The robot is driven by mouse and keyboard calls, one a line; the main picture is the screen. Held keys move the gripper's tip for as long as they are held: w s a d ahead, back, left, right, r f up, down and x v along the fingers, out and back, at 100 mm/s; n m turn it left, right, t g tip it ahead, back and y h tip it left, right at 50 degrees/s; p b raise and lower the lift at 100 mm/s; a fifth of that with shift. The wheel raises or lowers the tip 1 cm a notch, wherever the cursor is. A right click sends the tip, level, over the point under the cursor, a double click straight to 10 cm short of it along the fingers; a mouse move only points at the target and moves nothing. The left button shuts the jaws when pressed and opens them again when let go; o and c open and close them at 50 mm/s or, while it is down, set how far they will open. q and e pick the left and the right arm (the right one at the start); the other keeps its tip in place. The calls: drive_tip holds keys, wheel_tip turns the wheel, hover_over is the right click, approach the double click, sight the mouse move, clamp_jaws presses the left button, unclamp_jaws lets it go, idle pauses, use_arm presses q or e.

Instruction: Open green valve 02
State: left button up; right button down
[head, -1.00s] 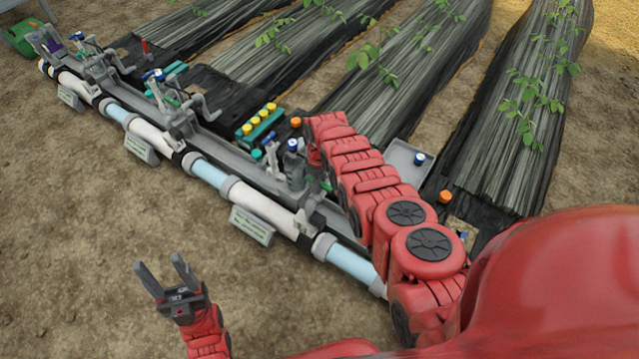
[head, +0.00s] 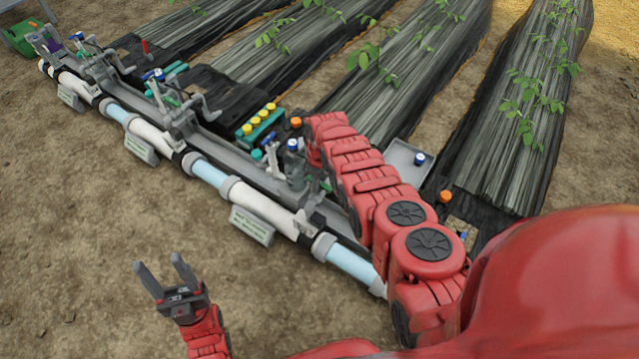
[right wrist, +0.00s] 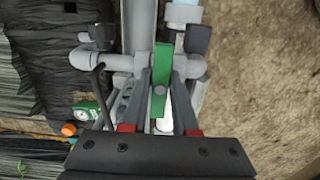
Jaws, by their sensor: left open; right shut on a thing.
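A green valve handle (right wrist: 161,66) shows in the right wrist view, over grey pipe fittings with an elbow on each side. It lies upright in that picture, crossing the line of the elbows. My right gripper (right wrist: 163,82) is shut on it, with one finger on each side. In the head view the right arm reaches to the near part of the skid (head: 215,130), and the handle is mostly hidden there. No valve number is readable. My left gripper (head: 164,278) is open and empty over bare soil, apart from the skid.
A white and light-blue pipe (head: 210,173) with small signs (head: 252,225) runs along the skid's front. Yellow-capped bottles (head: 259,120) stand behind it. A grey tray (head: 405,163) lies right of my arm. An orange cap (right wrist: 69,129) and a gauge (right wrist: 85,109) are near my right gripper. Front soil is clear.

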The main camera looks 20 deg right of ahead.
drive_tip(key=n, duration=0.4)
drive_tip(key=shift+s+f, duration=0.1)
drive_tip(key=n+b, duration=0.1)
drive_tip(key=n, duration=0.3)
drive_tip(key=shift+f, duration=0.1)
drive_tip(key=shift+n+b, duration=0.7)
drive_tip(key=shift+n, duration=0.4)
drive_tip(key=n+b, duration=0.2)
drive_tip(key=n, duration=0.7)
drive_tip(key=shift+a+b, duration=0.1)
drive_tip(key=shift+b, duration=0.2)
drive_tip(key=c, duration=0.6)
unclamp_jaws()
